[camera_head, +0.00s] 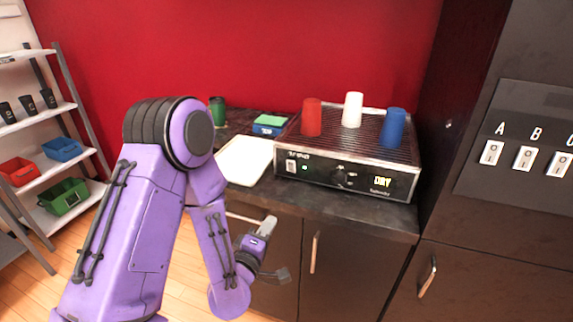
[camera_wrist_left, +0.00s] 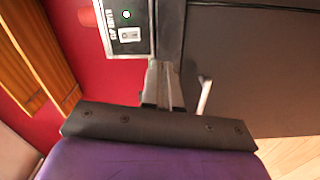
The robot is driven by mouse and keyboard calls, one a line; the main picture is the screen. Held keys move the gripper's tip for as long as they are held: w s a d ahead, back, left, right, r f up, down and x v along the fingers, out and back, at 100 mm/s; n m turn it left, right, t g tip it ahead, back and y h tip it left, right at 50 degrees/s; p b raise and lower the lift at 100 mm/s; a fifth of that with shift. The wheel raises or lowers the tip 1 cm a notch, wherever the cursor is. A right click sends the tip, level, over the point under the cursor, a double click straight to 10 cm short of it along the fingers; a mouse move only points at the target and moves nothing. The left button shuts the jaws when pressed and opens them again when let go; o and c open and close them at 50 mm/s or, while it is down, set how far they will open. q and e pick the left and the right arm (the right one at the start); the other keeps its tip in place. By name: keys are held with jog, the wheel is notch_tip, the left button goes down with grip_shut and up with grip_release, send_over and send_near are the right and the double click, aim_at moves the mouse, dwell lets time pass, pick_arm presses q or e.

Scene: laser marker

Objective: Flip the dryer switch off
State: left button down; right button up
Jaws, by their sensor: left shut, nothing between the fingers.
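The dryer (camera_head: 345,175) is a low box with a ribbed top, standing on the dark counter. Its front panel has a white rocker switch (camera_head: 291,166) at the left end, a lit green light beside it, dark knobs, and a display reading "DRY". The switch also shows in the left wrist view (camera_wrist_left: 129,34), near the green light. My left gripper (camera_head: 269,224) is shut and empty, in front of the counter, below and left of the switch and apart from it. In the left wrist view its fingers (camera_wrist_left: 163,66) point toward the panel's lower edge. My right gripper is not in view.
Red (camera_head: 312,117), white (camera_head: 352,109) and blue (camera_head: 395,127) cups stand on the dryer. A white tray (camera_head: 243,160) lies left of it. Cabinet handles (camera_head: 315,252) stick out below the counter. A wall panel (camera_head: 525,150) with lettered switches is at right.

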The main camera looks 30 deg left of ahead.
aim_at(291, 164)
pick_arm(q)
jog(key=r, duration=0.1)
jog(key=r+n+t, duration=0.1)
jog(key=r, duration=0.1)
jog(key=r+n, duration=0.1)
jog(key=r, duration=0.1)
jog(key=shift+w+a+t+y, duration=0.3)
jog(key=shift+w+y, duration=0.05)
jog(key=shift+y, duration=0.05)
jog(key=p+x, duration=0.6)
jog(key=x, duration=0.7)
jog(key=shift+w+r, duration=0.1)
jog(key=shift+w, duration=0.4)
